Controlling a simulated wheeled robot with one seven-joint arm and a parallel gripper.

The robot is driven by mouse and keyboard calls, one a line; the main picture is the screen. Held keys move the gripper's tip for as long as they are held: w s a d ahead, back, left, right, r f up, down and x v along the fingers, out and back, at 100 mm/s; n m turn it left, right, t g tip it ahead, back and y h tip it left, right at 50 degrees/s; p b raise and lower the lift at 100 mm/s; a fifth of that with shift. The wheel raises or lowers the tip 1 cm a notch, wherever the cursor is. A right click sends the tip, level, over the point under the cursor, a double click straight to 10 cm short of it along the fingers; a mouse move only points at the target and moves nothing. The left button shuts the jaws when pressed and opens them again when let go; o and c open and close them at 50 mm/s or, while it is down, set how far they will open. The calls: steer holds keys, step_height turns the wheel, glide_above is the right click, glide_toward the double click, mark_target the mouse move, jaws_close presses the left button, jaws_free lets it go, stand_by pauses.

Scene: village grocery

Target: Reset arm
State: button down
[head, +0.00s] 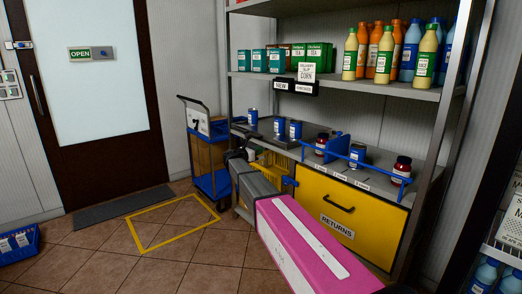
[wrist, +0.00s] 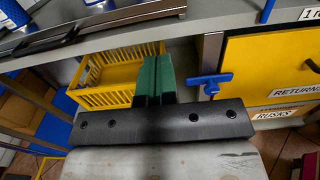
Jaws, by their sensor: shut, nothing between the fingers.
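My gripper (wrist: 153,79) shows in the wrist view as two green fingers pressed together, shut and empty. It points toward the underside of the shelf unit, in front of a yellow basket (wrist: 108,92). A blue valve-like handle (wrist: 209,84) is just right of the fingers, apart from them. In the head view my pink and grey arm reaches from the lower right toward the shelf; the fingertips are too small to make out there.
A yellow returns drawer (head: 325,207) is right of my arm. The metal shelf unit (head: 345,84) holds bottles, boxes, cans and jars. A blue trolley (head: 212,186) stands left. A yellow floor square (head: 146,249) is empty.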

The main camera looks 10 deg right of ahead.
steer(key=s+d+f+m+g+y, duration=0.3)
steer(key=s+d+f+m, duration=0.25)
steer(key=s+f, duration=0.45)
steer(key=s+d+f+m+g+y, duration=0.4)
steer(key=s+f+m, duration=0.35)
steer(key=s, duration=0.45)
steer(key=s+f+m+g+y, duration=0.1)
steer(key=s+f+m+y, duration=0.1)
steer(key=s+m, duration=0.2)
steer(key=s+a+f+m+g+y, duration=0.1)
steer(key=s+f+m+y, duration=0.2)
steer(key=s, duration=0.8)
steer(key=s+f+m+g+y, duration=0.1)
steer(key=s+f+m+y, duration=0.2)
steer(key=s, duration=0.4)
steer(key=shift+s+a+m, duration=0.25)
steer(key=shift+s+m, duration=0.05)
steer(key=shift+m, duration=0.6)
steer(key=shift+f, duration=0.1)
